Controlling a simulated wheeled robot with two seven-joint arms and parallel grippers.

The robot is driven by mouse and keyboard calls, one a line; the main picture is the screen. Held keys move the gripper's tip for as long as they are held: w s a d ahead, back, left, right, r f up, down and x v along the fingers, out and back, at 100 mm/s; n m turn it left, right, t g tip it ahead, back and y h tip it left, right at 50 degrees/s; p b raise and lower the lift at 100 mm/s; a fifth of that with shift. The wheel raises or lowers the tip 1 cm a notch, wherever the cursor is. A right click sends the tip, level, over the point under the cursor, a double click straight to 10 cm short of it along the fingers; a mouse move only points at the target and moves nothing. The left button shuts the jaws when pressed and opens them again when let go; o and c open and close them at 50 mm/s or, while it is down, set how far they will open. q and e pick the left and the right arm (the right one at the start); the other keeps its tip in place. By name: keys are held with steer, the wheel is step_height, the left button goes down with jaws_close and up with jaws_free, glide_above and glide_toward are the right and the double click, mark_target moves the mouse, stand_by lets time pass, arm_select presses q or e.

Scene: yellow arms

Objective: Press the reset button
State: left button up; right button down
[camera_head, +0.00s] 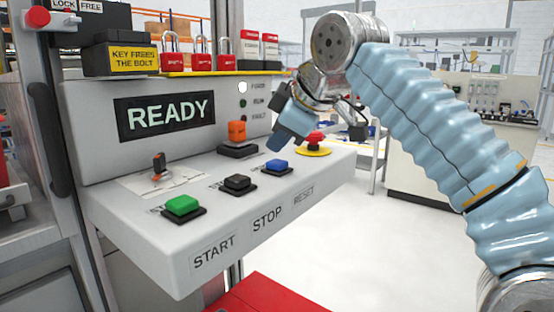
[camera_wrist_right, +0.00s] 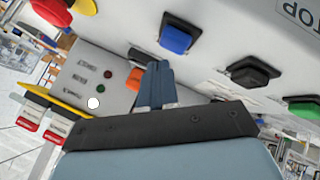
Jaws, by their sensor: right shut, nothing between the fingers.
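The reset button is a blue square button (camera_head: 276,167) in a dark frame on the sloped grey control panel (camera_head: 150,245), above the printed word RESET. My right gripper (camera_head: 277,143) is shut and empty, just above and behind the blue button, apart from it as far as I can tell. In the right wrist view the blue button (camera_wrist_right: 175,38) is at the top middle, above the shut fingers (camera_wrist_right: 160,70). My left gripper is in neither view.
A red mushroom button (camera_head: 314,138) on a yellow base is right of the gripper. An orange block (camera_head: 237,131) stands behind. A black button (camera_head: 237,184) and a green button (camera_head: 183,206) are to the left. The display (camera_head: 165,115) reads READY. A white lamp (camera_head: 243,87) shows.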

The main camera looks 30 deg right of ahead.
mark_target(279, 163)
step_height(279, 163, up, 3)
steer(key=p, duration=0.2)
steer(key=shift+p, duration=0.3)
steer(key=shift+r, duration=0.95)
